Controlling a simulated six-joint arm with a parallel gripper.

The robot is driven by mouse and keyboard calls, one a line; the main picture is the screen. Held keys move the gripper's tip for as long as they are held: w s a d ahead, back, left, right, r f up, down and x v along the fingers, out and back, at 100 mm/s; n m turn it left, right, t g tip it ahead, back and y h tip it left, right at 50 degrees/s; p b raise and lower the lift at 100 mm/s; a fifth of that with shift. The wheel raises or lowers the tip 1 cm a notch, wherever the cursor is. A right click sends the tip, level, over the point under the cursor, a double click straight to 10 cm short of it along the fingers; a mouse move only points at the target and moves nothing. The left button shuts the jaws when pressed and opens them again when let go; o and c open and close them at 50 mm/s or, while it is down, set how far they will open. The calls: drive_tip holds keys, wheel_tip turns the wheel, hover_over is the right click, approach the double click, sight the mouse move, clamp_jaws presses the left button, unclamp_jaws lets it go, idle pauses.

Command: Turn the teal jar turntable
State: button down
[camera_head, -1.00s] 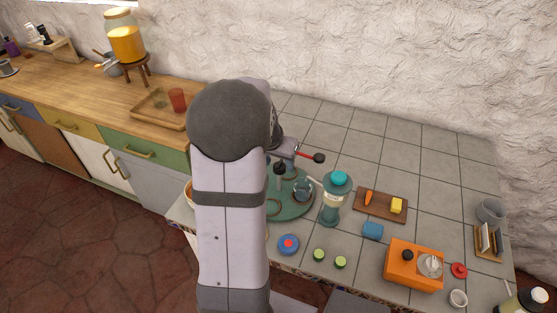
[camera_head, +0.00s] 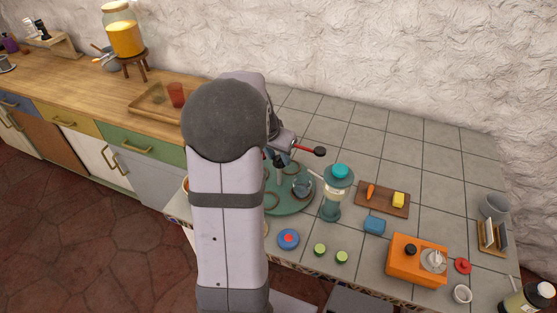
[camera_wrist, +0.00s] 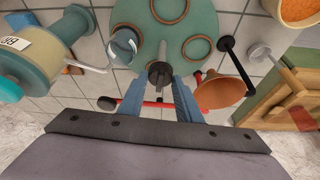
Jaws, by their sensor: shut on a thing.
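The teal turntable (camera_head: 297,205) sits on the tiled counter, partly hidden behind my arm in the head view. The wrist view shows its round top (camera_wrist: 205,22) with brown ring outlines. A dark knob (camera_wrist: 160,72) rises from it on a post. A small glass jar (camera_head: 302,187) is at its edge, also seen in the wrist view (camera_wrist: 123,46). My gripper (camera_wrist: 160,88) has its blue fingers on either side of the knob and is shut on it. The head view shows the gripper (camera_head: 278,160) from behind, with the grip itself unclear.
A teal-lidded dispenser (camera_head: 336,197) stands close to the turntable's right side; its spout points toward the glass jar. The back tiles are clear.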

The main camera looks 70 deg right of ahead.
drive_tip(key=shift+w+f+m+g+b, duration=0.1)
drive_tip(key=shift+f+m+g+b, duration=0.25)
drive_tip(key=shift+m+b, duration=0.6)
drive_tip(key=shift+r+m+g+b, duration=0.25)
drive_tip(key=shift+r+m+b, duration=0.1)
drive_tip(key=shift+m+b, duration=0.3)
drive_tip(key=c, duration=1.3)
unclamp_jaws()
drive_tip(key=shift+p, duration=0.3)
